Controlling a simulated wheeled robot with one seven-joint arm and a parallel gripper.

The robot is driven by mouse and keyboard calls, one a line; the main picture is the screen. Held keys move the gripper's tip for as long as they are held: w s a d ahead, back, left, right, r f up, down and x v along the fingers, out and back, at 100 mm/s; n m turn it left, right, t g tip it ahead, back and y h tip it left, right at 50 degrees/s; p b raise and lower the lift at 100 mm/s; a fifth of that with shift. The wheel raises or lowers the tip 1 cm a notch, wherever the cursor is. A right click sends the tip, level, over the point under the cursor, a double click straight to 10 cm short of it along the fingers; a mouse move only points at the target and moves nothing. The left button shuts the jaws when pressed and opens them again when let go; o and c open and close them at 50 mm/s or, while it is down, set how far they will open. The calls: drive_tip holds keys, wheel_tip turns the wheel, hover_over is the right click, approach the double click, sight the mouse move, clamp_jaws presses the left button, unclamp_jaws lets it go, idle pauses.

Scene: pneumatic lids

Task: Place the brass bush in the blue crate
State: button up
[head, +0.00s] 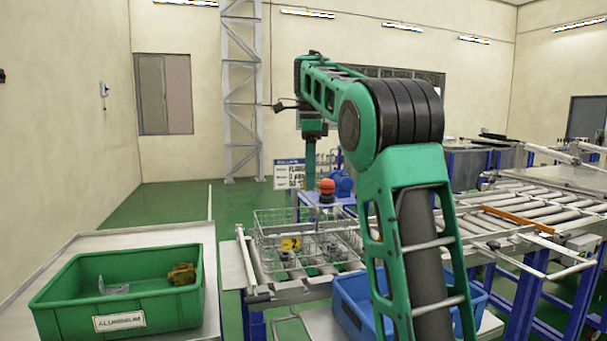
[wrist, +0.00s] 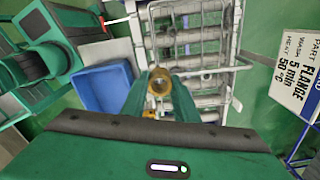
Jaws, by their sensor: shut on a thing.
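In the wrist view my gripper (wrist: 160,90) is shut on the brass bush (wrist: 160,80), a short ring with its open bore facing the camera. The bush is held between the two green fingers, above the wire basket on the rollers. The blue crate (wrist: 101,88) lies to the left of the bush in the wrist view, and its visible floor looks empty. In the head view the blue crate (head: 352,314) stands low behind my arm, which hides much of it.
A green crate (head: 67,292) labelled ALUMINIUM stands at left, holding a brass-coloured piece (head: 182,274) and a grey piece (head: 114,288).

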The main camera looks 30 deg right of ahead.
drive_tip(key=shift+n, duration=0.4)
drive_tip(key=s+a+f, duration=0.1)
drive_tip(key=a+f, duration=0.4)
drive_tip(key=f, duration=0.1)
drive_tip(key=s+a+f, duration=0.2)
drive_tip(key=a+f, duration=0.3)
drive_tip(key=f, duration=0.1)
drive_tip(key=s+a+f, duration=0.1)
drive_tip(key=a+f, duration=0.4)
drive_tip(key=shift+s+f, duration=0.15)
drive_tip(key=shift+f, duration=0.25)
drive_tip(key=shift+s, duration=0.1)
